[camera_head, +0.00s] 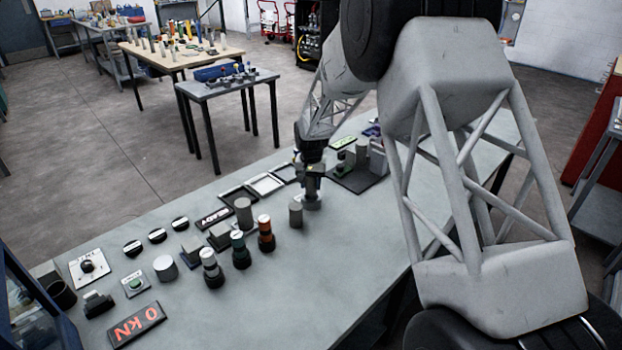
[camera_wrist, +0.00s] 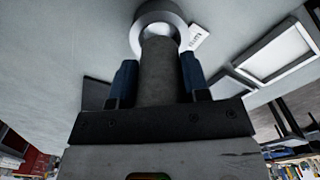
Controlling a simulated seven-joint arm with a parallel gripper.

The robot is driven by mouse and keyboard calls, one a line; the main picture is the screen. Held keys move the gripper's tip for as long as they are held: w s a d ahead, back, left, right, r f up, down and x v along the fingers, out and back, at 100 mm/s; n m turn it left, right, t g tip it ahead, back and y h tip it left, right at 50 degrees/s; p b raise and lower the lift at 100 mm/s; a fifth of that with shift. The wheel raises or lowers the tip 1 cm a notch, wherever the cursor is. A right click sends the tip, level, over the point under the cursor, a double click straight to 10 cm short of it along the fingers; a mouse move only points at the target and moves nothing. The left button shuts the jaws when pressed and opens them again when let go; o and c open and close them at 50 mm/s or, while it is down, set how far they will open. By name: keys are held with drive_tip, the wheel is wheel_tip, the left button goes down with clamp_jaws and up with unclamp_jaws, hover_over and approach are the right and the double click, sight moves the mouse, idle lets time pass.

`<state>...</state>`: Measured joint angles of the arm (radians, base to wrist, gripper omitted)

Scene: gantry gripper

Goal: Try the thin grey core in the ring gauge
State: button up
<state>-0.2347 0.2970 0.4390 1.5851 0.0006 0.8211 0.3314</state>
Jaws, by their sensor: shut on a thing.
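My gripper (camera_head: 312,184) is over the table right of centre in the head view, pointing down. In the wrist view its two blue fingers (camera_wrist: 158,80) are shut on a grey core (camera_wrist: 160,72), one on each side. The ring gauge (camera_wrist: 172,10), a pale metal ring with a small white label (camera_wrist: 198,36), lies on the table just beyond the core's far end. The ring gauge also shows below my gripper in the head view (camera_head: 312,204). The core's end overlaps the ring's opening; I cannot tell whether it is inside or just above.
A dark board with parts (camera_head: 352,180) is to the right. The table front (camera_head: 330,290) is clear.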

sight(311, 191)
drive_tip(key=shift+f, duration=0.5)
drive_tip(key=shift+f, duration=1.4)
idle(2.4)
drive_tip(key=o, duration=1.2)
drive_tip(key=shift+c, duration=0.2)
drive_tip(key=shift+r, duration=3.9)
